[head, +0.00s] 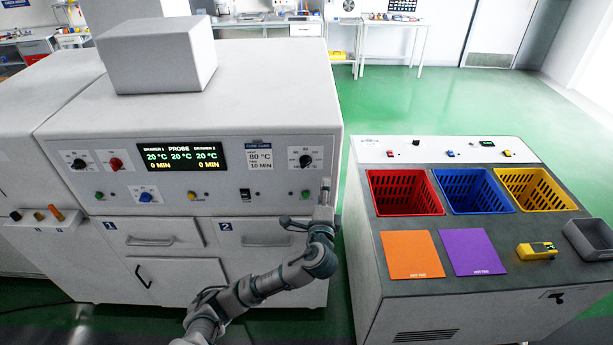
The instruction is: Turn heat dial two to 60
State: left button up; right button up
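A black dial (305,161) with a printed scale sits at the right end of the grey oven's front panel, above drawer 2 (265,241). It looks like heat dial two; its scale is too small to read. The display (181,157) shows 20 °C for drawer 1, probe and drawer 2, and 0 min for both drawers. My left gripper (305,203) is near the panel's lower right corner, below and right of the dial and apart from it. Its fingers look spread and empty, one pointing up, one to the left. My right gripper is not in view.
Another black dial (78,163) and a red knob (116,163) sit on the panel's left. A card (260,159) reads 80 °C, 10 min. Small switches line the panel's lower edge. A bench (432,284) with red, blue and yellow baskets stands right, across a narrow gap.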

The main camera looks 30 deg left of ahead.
pick_arm(q)
jog(key=s+a+f+m+g+y+b, duration=0.1)
jog(key=s+a+f+m, duration=0.25)
jog(key=m, duration=0.25)
jog(key=p, duration=0.3)
send_near(306, 166)
jog(key=shift+m+y, duration=0.3)
jog(key=shift+m, duration=0.1)
jog(key=x, duration=0.9)
jog(key=shift+w+a, duration=0.2)
jog(key=shift+w, duration=0.15)
jog(key=shift+d, duration=0.1)
jog(key=c, duration=1.1)
